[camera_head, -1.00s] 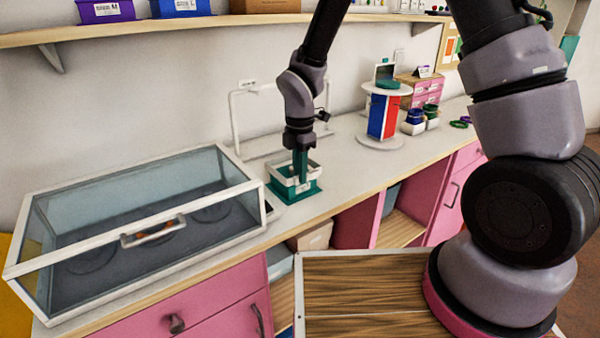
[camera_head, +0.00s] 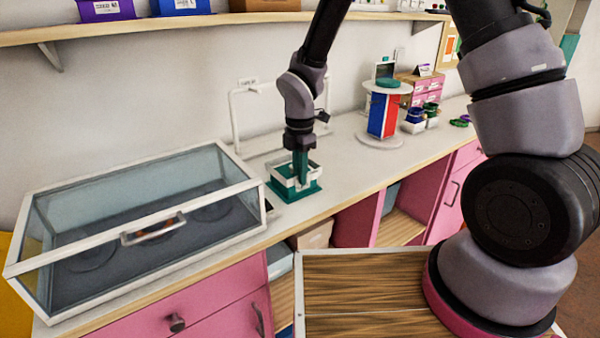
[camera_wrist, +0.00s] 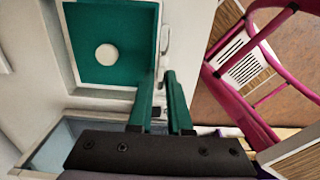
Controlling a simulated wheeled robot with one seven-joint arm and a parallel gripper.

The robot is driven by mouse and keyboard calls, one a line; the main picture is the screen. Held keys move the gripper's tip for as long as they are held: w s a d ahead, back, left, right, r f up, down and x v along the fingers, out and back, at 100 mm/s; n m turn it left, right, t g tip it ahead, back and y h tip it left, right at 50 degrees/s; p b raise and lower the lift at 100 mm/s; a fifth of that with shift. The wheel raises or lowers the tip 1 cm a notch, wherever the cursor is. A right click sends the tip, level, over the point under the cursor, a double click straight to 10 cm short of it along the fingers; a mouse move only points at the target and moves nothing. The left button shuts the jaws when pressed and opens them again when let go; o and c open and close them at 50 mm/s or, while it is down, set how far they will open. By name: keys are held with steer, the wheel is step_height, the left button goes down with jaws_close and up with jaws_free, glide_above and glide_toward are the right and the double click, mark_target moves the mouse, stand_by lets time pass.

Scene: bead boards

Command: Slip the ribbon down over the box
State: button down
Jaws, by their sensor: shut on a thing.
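My gripper (camera_head: 300,178) reaches down at the back of the counter, its jaws shut on the white square ribbon (camera_head: 286,184). The teal box (camera_head: 296,195) is on the counter beneath and inside the ribbon. In the wrist view the box's teal face (camera_wrist: 112,35), with a round white spot, shows inside the white ribbon frame (camera_wrist: 67,45). My two green fingers (camera_wrist: 165,85) are at the frame's lower right there. The gripped part is mostly hidden by the fingers. I cannot tell how far down the ribbon sits around the box.
A glass-lidded case (camera_head: 140,235) stands close on the left. A white bent rail (camera_head: 236,120) is behind the box. A red, white and blue stand (camera_head: 383,115) and small pots (camera_head: 414,122) are to the right. The counter between box and stand is clear.

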stand_by(0.4)
steer(key=c, duration=0.8)
jaws_free()
steer(key=shift+o, duration=0.2)
steer(key=o, duration=0.4)
steer(key=shift+r, duration=4)
